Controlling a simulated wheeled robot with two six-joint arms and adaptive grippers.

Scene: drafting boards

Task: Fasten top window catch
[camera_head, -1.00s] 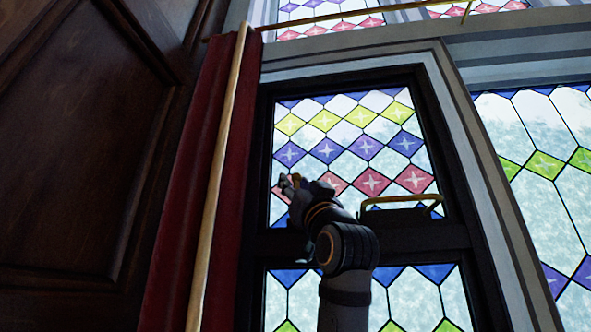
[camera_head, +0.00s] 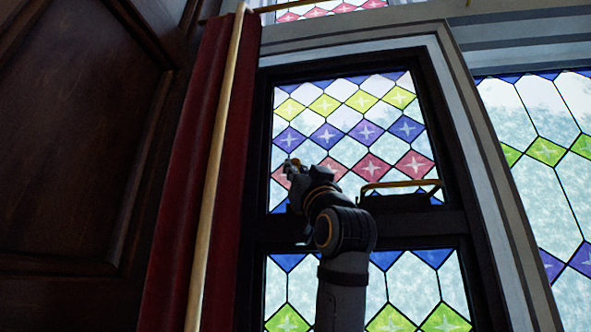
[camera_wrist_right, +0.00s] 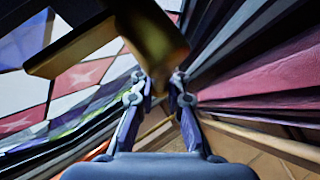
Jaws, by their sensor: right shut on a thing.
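The tall stained-glass window has a dark frame (camera_head: 408,228). My right gripper (camera_head: 292,168) is at the left side of its upper sash, in front of the patterned glass. In the right wrist view my right gripper (camera_wrist_right: 160,92) has its two fingers on either side of the lower end of a brass catch (camera_wrist_right: 150,42) and is shut on it. A flat brass arm (camera_wrist_right: 75,52) sticks out to the left from the catch. In the head view only a small yellow bit of the catch shows at the fingertips. My left gripper is in neither view.
A brass bar handle (camera_head: 400,184) is on the window's middle rail, right of my wrist. A red curtain (camera_head: 185,190) and a pale pole (camera_head: 215,170) stand close on the left. Dark wood panelling (camera_head: 70,150) is farther left. Another stained-glass window (camera_head: 545,150) is at right.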

